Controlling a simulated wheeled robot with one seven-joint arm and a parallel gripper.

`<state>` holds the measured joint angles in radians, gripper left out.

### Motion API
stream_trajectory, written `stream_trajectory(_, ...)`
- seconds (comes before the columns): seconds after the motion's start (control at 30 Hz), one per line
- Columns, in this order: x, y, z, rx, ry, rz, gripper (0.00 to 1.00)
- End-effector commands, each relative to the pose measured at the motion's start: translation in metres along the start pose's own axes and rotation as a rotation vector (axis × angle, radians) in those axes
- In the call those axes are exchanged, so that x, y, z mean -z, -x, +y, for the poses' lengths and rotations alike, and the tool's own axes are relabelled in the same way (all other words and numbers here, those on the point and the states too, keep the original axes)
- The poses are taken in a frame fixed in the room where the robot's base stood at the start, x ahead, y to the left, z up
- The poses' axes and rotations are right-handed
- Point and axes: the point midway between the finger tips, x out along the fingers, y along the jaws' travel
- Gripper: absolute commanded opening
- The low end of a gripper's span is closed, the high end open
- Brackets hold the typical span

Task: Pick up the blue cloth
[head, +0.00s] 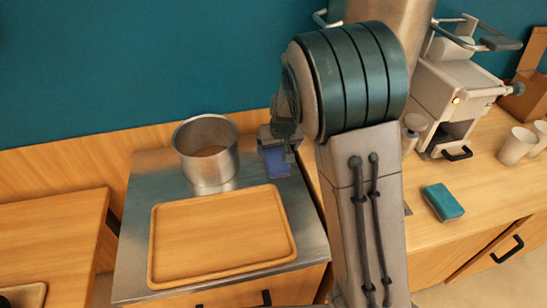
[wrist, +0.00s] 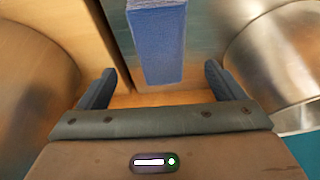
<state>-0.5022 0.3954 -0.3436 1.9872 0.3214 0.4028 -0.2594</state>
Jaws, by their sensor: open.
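The blue cloth (head: 275,162) lies on the steel top by the back right, beside the metal pot; part of it is hidden by my gripper (head: 279,139). In the wrist view the blue cloth (wrist: 160,45) shows as an upright-looking blue strip, ahead of my open gripper (wrist: 160,80). Its lower end lies between the two dark fingers, with a gap on each side. The fingers hold nothing.
The metal pot (head: 207,165) stands close left of the cloth; it also shows at the right in the wrist view (wrist: 285,50). A wooden tray (head: 220,235) lies in front. A teal block (head: 443,202), cups (head: 517,147) and a coffee machine (head: 455,90) are on the right counter.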

Motion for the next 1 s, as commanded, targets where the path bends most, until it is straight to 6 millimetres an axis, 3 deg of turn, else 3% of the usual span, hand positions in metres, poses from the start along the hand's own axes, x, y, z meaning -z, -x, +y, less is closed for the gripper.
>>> stream_trajectory(0.1,0.0,-0.014,0.0,0.0,0.0,-0.001,0.89)
stream_trajectory(0.37,0.002,-0.028,-0.002,0.001,0.002,-0.002,0.89)
stream_trajectory(0.7,0.007,-0.067,-0.003,0.002,0.002,-0.001,0.89)
stream_trajectory(1.0,0.007,-0.073,-0.004,0.002,0.004,0.0,0.89)
